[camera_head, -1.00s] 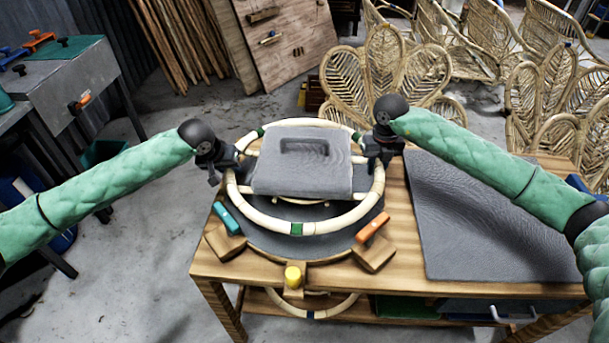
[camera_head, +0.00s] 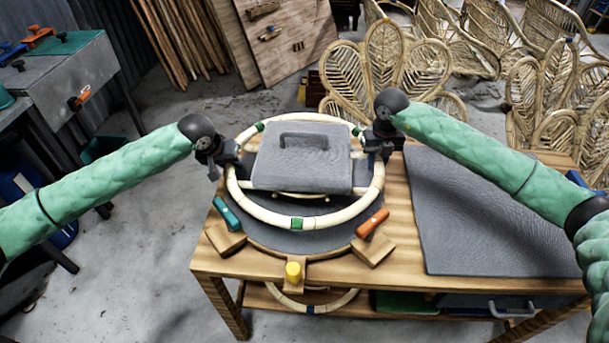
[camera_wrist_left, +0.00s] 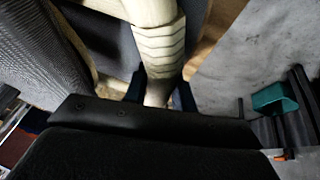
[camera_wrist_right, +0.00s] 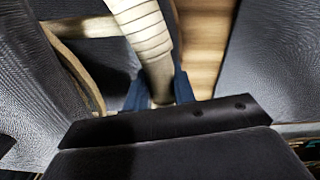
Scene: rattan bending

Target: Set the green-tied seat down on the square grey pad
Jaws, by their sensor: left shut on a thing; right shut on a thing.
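The green-tied seat (camera_head: 257,215) is a pale rattan ring with green bands, level over the round grey bed of a wooden jig (camera_head: 300,245). I cannot tell how far it stands above the bed. My left gripper (camera_head: 228,160) is shut on its left side, and my right gripper (camera_head: 376,158) on its right side. Both wrist views show the wrapped rattan between blue fingertips, in the left (camera_wrist_left: 160,90) and in the right (camera_wrist_right: 160,92). The square grey pad (camera_head: 490,215) lies flat and empty on the right of the table.
A grey square block with a handle (camera_head: 300,165) stands within the ring's outline. A teal clamp handle (camera_head: 226,214), an orange one (camera_head: 372,223) and a yellow knob (camera_head: 293,271) sit along the jig's front. Rattan chairs (camera_head: 390,70) stand behind the table.

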